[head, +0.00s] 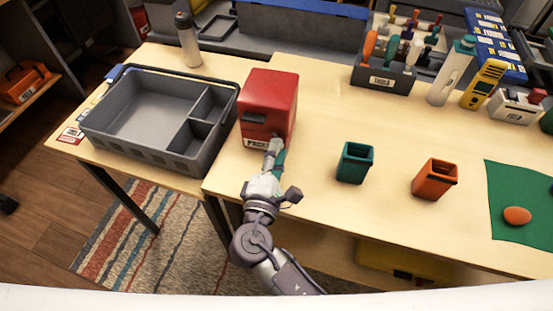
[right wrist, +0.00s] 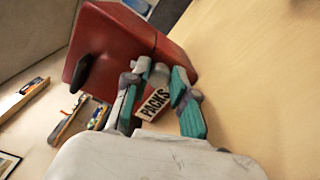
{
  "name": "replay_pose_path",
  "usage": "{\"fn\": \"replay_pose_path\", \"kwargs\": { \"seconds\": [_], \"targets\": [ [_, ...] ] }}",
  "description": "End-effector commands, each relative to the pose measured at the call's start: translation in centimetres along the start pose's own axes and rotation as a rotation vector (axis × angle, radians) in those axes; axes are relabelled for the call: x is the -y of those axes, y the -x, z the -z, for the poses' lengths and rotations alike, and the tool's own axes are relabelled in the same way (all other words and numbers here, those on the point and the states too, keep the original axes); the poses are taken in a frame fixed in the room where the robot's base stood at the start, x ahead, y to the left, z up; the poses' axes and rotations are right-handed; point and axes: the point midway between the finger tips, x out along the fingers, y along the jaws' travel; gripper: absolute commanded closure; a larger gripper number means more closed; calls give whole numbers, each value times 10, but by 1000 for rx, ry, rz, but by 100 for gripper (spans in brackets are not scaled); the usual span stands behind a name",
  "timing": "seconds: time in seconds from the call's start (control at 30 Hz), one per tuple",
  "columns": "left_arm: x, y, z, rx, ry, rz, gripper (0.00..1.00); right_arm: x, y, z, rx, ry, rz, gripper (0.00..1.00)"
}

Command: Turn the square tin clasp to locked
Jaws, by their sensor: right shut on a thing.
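The square tin (head: 270,98) is a red box standing on the wooden table, with a "PACKS" label low on its front. A dark bar (head: 254,119) sticks out from its front face. In the right wrist view the red tin (right wrist: 115,50) fills the upper middle, and the dark bar (right wrist: 80,73) shows at its left. My right gripper (head: 275,150) is at the tin's front right lower edge. Its teal-padded fingers close around a small pale grey piece, the clasp (right wrist: 158,73), beside the label. The clasp's turn position is hard to tell. My left gripper is not in view.
A grey divided tray (head: 140,140) stands left of the tin. A teal cup (head: 353,165) and an orange cup (head: 432,180) stand to the right. A tool caddy (head: 385,78) and a metal bottle (head: 187,40) stand behind. The table between tin and teal cup is clear.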

Motion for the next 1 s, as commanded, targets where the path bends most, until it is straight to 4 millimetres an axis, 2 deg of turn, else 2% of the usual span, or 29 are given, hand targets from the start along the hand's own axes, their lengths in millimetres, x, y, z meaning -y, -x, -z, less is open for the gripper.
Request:
{"fn": "replay_pose_path", "kwargs": {
  "seconds": [0.03,0.3,0.93,0.97,1.0],
  "targets": [
    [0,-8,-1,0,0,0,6,4,0,1,0,-34,1,100],
    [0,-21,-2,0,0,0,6,3,0,0,1,-154,2,100],
    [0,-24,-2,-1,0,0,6,2,0,0,1,-197,2,100],
    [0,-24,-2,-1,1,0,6,2,0,0,1,-197,2,71],
    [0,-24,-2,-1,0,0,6,2,0,0,1,-197,2,65]
  ]
}}
